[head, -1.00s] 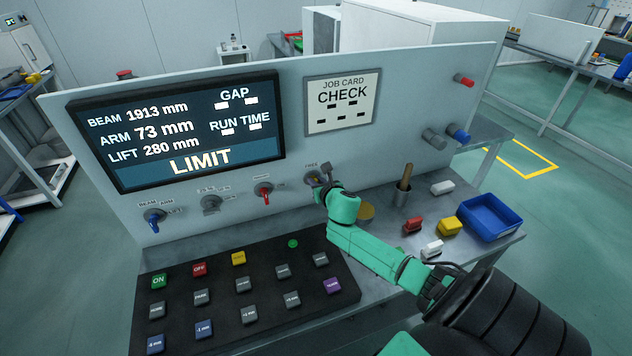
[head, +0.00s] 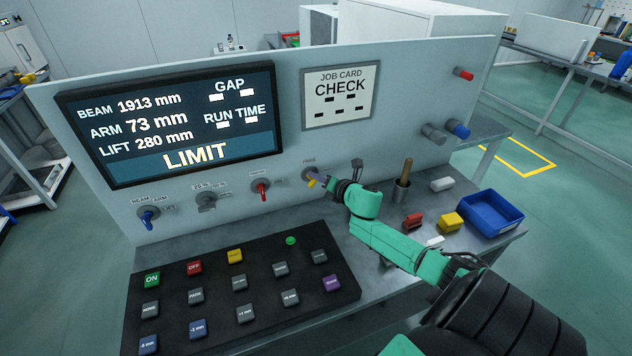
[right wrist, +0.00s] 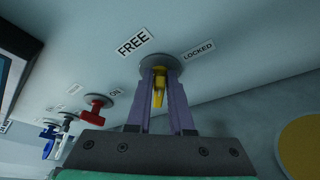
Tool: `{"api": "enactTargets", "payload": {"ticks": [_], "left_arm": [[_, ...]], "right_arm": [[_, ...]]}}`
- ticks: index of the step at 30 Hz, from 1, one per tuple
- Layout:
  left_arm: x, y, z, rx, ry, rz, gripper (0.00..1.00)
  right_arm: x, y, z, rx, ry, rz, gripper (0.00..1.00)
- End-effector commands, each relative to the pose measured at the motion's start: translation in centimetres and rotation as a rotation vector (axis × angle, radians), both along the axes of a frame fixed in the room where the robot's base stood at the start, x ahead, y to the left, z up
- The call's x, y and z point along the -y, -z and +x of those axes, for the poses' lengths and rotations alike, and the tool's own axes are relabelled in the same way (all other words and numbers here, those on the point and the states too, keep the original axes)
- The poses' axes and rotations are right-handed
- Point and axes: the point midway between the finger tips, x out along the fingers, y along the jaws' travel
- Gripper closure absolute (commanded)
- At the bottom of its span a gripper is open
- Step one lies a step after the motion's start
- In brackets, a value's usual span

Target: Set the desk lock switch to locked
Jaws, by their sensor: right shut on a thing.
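The desk lock switch is a grey round base (right wrist: 160,63) with a yellow lever (right wrist: 158,92), low on the panel between the labels FREE (right wrist: 133,41) and LOCKED (right wrist: 199,50). In the head view the switch (head: 309,174) is partly hidden by my right gripper (head: 318,181). The right gripper reaches it from the right. Its two purple fingers (right wrist: 161,101) are shut on the yellow lever, one on each side. I cannot tell exactly which label the lever points to. My left gripper is not in view.
A red switch (head: 261,190), a grey knob (head: 206,201) and a blue switch (head: 149,217) are to the left. A black button pad (head: 215,325) lies below. A wooden-handled tool in a cup (head: 402,190), small blocks and a blue tray (head: 490,213) are right.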

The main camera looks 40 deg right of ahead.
Motion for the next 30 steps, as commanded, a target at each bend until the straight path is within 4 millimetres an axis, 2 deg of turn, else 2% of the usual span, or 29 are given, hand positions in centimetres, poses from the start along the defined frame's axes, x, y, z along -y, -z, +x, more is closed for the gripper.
{"api": "enactTargets", "payload": {"ticks": [1,15,30], "left_arm": [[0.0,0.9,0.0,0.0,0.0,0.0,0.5],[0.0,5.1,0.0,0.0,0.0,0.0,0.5],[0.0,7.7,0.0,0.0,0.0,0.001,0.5]], "right_arm": [[0.1,0.5,0.0,0.015,0.0,0.041,1.0],[0.6,1.3,-0.2,0.161,0.002,0.46,1.0],[0.7,1.5,-0.2,0.265,0.005,0.76,1.0]]}}
